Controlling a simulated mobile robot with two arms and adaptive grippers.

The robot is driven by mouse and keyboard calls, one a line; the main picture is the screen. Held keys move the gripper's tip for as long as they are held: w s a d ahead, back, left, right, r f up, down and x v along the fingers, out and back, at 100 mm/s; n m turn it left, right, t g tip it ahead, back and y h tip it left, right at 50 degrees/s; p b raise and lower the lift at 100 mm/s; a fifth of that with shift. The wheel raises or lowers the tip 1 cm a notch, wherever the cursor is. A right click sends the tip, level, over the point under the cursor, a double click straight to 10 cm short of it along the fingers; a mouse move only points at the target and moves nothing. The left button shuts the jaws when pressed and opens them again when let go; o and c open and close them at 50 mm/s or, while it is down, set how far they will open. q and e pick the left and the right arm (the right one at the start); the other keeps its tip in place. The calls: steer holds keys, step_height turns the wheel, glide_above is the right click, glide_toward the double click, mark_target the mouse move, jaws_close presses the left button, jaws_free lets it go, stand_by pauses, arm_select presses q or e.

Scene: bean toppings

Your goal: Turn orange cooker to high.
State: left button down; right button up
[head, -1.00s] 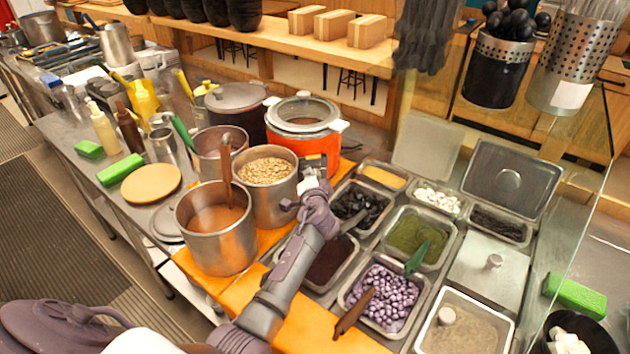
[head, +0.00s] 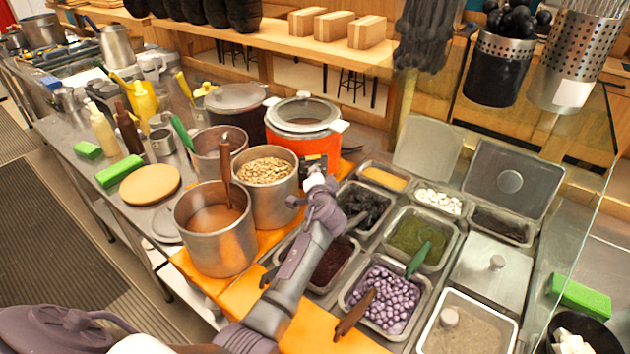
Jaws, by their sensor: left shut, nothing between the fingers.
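The orange cooker (head: 302,125) stands at the back of the counter. It has an orange body, white side handles and a glass-topped lid that is on. A dark control panel shows low on its front right side. My left gripper (head: 315,170) is shut and empty, right in front of that panel. The gripper hides part of the panel, so I cannot tell the setting or whether the fingertips touch it. My right gripper is not in view.
A pot of beans (head: 268,200) and a pot of brown sauce (head: 214,240) stand left of my arm. Metal topping trays (head: 424,270) with spoons fill the counter to the right. A dark lidded pot (head: 236,97) stands left of the cooker.

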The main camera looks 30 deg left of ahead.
arm_select(q)
steer(key=shift+f, duration=0.1)
steer(key=shift+d+f+p+v, duration=0.15)
steer(key=shift+p+v, duration=0.3)
steer(key=shift+v, duration=1.05)
steer(key=shift+d+f+p+v, duration=0.15)
steer(key=shift+p+v, duration=0.3)
steer(key=shift+v, duration=1.05)
steer(key=shift+w+r, duration=0.1)
steer(key=shift+w, duration=0.05)
steer(key=shift+m, duration=0.3)
